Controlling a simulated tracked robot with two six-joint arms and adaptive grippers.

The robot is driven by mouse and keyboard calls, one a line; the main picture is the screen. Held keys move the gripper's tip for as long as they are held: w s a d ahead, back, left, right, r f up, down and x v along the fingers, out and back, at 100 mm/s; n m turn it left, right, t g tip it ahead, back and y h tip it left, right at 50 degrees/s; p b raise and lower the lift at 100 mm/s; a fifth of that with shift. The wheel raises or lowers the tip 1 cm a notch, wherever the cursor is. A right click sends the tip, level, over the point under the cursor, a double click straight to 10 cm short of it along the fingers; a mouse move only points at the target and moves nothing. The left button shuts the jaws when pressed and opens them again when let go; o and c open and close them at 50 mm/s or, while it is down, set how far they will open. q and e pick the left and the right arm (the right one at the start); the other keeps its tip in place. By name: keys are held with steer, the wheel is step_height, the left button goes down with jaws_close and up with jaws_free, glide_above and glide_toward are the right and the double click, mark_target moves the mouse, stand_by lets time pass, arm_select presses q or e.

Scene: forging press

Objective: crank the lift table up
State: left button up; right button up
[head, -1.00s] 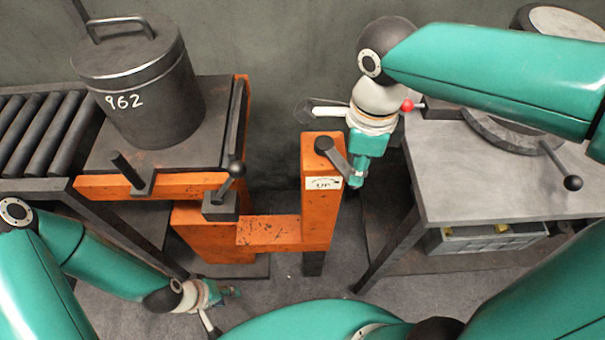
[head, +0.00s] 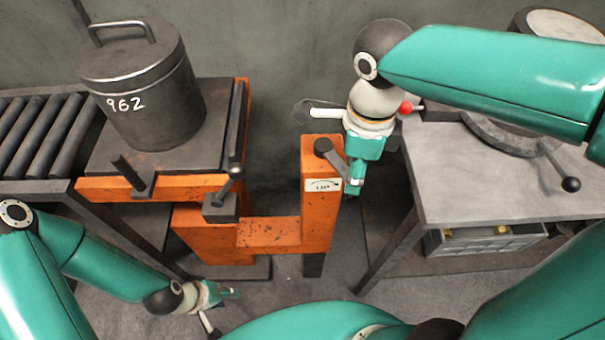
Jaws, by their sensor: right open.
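The lift table (head: 155,190) has a dark top and an orange front edge, at the left of the head view. A dark lidded pot (head: 150,100) marked 962 stands on it. An orange post (head: 316,215) stands to its right, with a small label (head: 322,185). A dark crank (head: 324,147) sits on top of the post, its arm slanting toward the right. My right gripper (head: 356,180) is open, pointing down at the crank arm's outer end; whether it touches is hidden. My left gripper (head: 226,300) is low near the floor, apart from the table; its jaw opening is unclear.
A roller conveyor (head: 40,135) adjoins the table's left. A dark ball-ended lever (head: 228,185) stands at its front right corner. A grey bench (head: 470,190) with a round dark-rimmed fixture and ball-ended lever is at right, a grey crate (head: 485,240) beneath. Floor between post and bench is partly clear.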

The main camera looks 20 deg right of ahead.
step_height(320, 180, up, 8)
steer(key=p, duration=0.6)
steer(key=shift+f, duration=0.2)
steer(key=shift+w, duration=0.1)
steer(key=shift+f, duration=0.1)
